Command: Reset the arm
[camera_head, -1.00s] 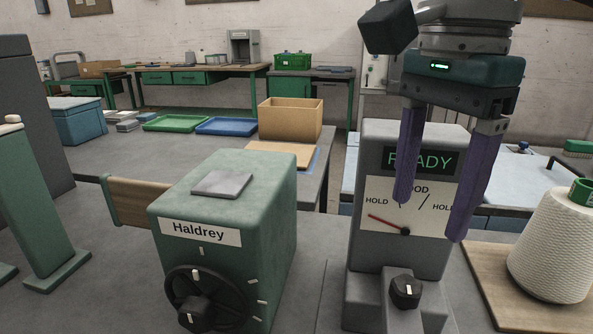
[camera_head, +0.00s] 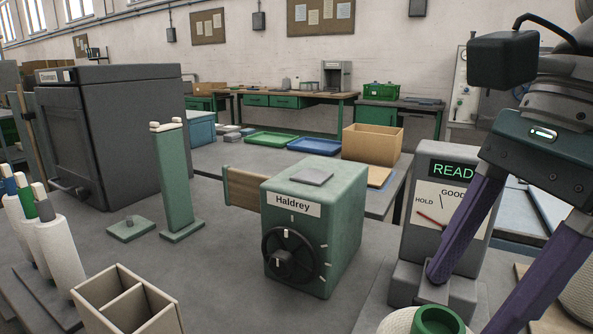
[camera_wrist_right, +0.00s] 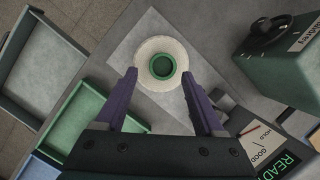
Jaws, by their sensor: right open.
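My right gripper (camera_head: 468,300) comes in from the right in the head view with its two purple fingers spread and nothing between them. A white yarn cone with a green top (camera_head: 438,320) is at the bottom edge, close to the fingertips and partly cut off. In the right wrist view the open fingers (camera_wrist_right: 160,78) point toward a pale cone with a green ring top (camera_wrist_right: 161,66), which lies just beyond the tips. Whether they touch cannot be told. My left gripper is not in view.
The green Haldrey box (camera_head: 312,225) with its black knob stands in the middle. The grey gauge unit (camera_head: 424,195) shows READ, its needle toward HOLD, partly behind a finger. A second cone (camera_head: 580,297) is at the right edge. A two-part bin (camera_head: 125,300) and several cones stand at left.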

